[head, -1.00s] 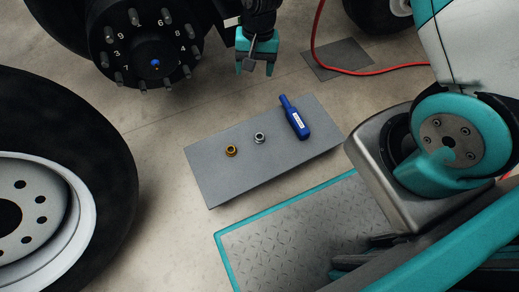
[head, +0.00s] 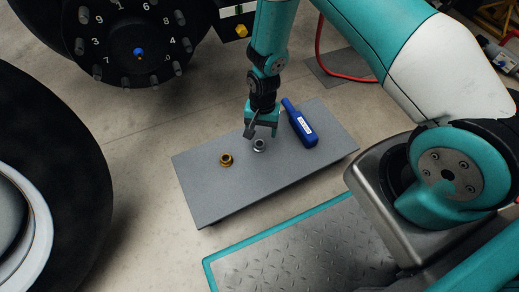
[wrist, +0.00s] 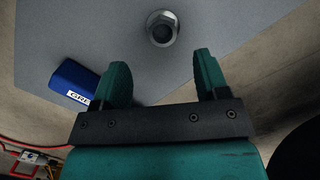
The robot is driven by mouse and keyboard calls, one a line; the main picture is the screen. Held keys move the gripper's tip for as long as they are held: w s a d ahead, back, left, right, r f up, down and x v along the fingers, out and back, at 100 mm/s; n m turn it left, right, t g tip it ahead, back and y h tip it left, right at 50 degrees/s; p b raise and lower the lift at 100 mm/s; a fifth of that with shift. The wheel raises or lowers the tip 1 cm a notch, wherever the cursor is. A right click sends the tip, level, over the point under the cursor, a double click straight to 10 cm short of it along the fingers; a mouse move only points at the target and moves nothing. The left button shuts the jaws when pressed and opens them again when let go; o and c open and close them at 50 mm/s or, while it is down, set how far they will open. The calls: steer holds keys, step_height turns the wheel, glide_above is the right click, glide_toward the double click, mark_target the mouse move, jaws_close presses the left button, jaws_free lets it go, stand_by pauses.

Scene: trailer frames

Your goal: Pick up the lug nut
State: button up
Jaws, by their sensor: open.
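A silver lug nut (head: 259,145) lies on the grey board, right of a gold nut (head: 226,159). In the wrist view the silver nut (wrist: 162,28) sits beyond the fingertips, roughly in line with the gap between them. My gripper (head: 261,130) is open and empty, just behind and above the silver nut in the head view. Its teal fingers (wrist: 160,72) are apart in the wrist view. The gold nut is not seen in the wrist view.
A blue bottle (head: 300,124) lies on the board close to the right of my gripper; it also shows in the wrist view (wrist: 75,82). The grey board (head: 215,195) has bare room at its front. A numbered wheel hub (head: 135,45) stands behind, a tire (head: 75,150) at left.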

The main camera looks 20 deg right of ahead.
mark_target(259, 142)
steer(key=shift+s+a+f+b, duration=0.15)
steer(key=shift+a+f+b, duration=0.05)
steer(key=shift+f+b, duration=0.7)
steer(key=shift+s+a+f+b, duration=0.15)
steer(key=shift+f+b, duration=0.5)
steer(key=shift+f, duration=0.45)
steer(key=shift+s+a+f+b, duration=0.15)
steer(key=shift+a+f+b, duration=0.05)
steer(key=shift+f+b, duration=0.7)
steer(key=c, duration=0.9)
